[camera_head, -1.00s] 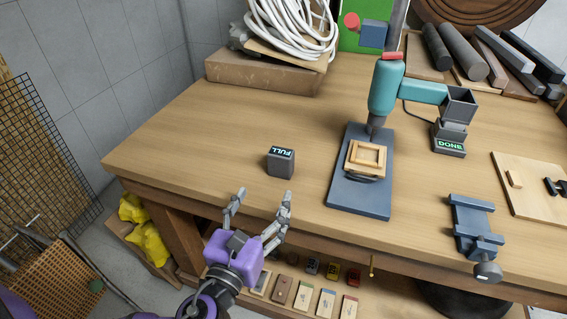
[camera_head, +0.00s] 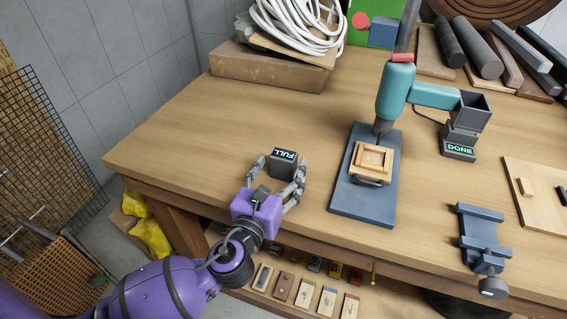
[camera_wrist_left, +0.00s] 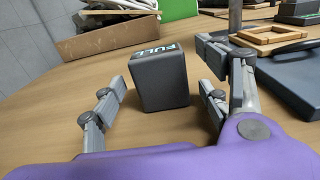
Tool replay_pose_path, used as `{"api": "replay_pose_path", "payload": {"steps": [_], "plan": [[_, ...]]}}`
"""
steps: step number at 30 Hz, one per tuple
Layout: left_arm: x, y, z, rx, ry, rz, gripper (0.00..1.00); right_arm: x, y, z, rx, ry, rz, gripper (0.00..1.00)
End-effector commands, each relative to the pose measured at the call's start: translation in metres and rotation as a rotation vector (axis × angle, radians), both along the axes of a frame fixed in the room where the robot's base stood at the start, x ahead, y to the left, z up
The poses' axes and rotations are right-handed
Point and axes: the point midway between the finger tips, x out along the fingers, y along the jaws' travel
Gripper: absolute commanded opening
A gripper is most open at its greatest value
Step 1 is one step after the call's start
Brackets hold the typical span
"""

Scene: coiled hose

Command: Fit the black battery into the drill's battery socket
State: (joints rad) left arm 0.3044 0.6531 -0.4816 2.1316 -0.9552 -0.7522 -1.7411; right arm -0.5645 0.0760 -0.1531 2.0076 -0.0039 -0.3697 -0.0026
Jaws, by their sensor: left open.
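The black battery (camera_head: 284,164), with a lit "FULL" label on top, stands upright on the wooden bench. It also shows in the left wrist view (camera_wrist_left: 161,82). My purple left gripper (camera_head: 277,172) is open, with one finger on each side of the battery. In the left wrist view the fingers (camera_wrist_left: 160,100) stand apart from it, with gaps on both sides. The teal drill (camera_head: 395,92) stands nose-down over a blue base plate. At the end of its handle is a grey, open-topped box-like socket (camera_head: 471,112). My right gripper is not in view.
A small block lit "DONE" (camera_head: 459,147) stands under the socket. A wooden frame (camera_head: 371,160) lies on the blue plate (camera_head: 362,207). A blue vise (camera_head: 480,236) sits at the front edge. A coiled white hose (camera_head: 307,27) lies at the back. The bench's left part is clear.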

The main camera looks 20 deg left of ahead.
Motion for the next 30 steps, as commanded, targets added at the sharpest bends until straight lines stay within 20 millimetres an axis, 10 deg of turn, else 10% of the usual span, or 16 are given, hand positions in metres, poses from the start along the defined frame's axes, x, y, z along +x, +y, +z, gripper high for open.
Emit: {"api": "replay_pose_path", "payload": {"steps": [8, 23, 30], "plan": [[0.0032, -0.0005, -0.0009, -0.001, 0.001, -0.001, 0.69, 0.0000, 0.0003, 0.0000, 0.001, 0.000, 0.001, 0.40], [0.0032, -0.0005, 0.0004, -0.001, -0.001, -0.001, 0.05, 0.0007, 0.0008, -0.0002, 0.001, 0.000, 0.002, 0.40], [0.0033, -0.0005, 0.0031, -0.001, -0.002, -0.001, 0.05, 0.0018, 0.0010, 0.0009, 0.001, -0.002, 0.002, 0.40]]}}
